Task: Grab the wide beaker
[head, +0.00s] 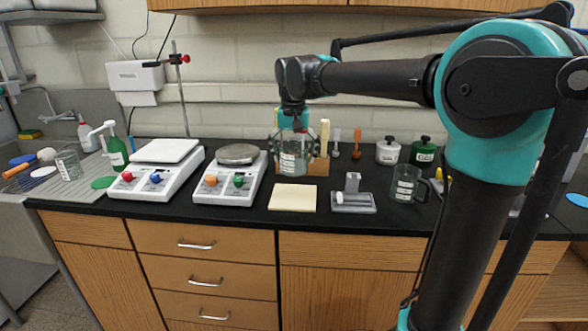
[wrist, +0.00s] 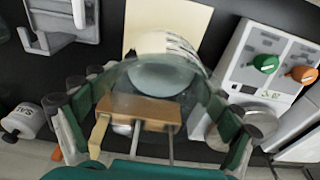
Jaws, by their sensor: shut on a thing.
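The wide beaker (head: 291,163) is clear glass with white markings. It is upright in the head view, in front of a wooden rack and behind a cream pad. My gripper (head: 293,146) comes down on it from above, with a finger on either side, and is shut on it. In the wrist view the glass beaker (wrist: 157,78) fills the space between the green finger pads of my gripper (wrist: 150,108). I cannot tell whether its base touches the counter.
The wooden rack (head: 317,167) with upright tools stands close behind. A cream pad (head: 293,198) lies in front. A hotplate with a grey top (head: 238,154) is to the left, a small grey stand (head: 353,201) and a handled beaker (head: 405,186) to the right. Another beaker (head: 69,166) stands far left.

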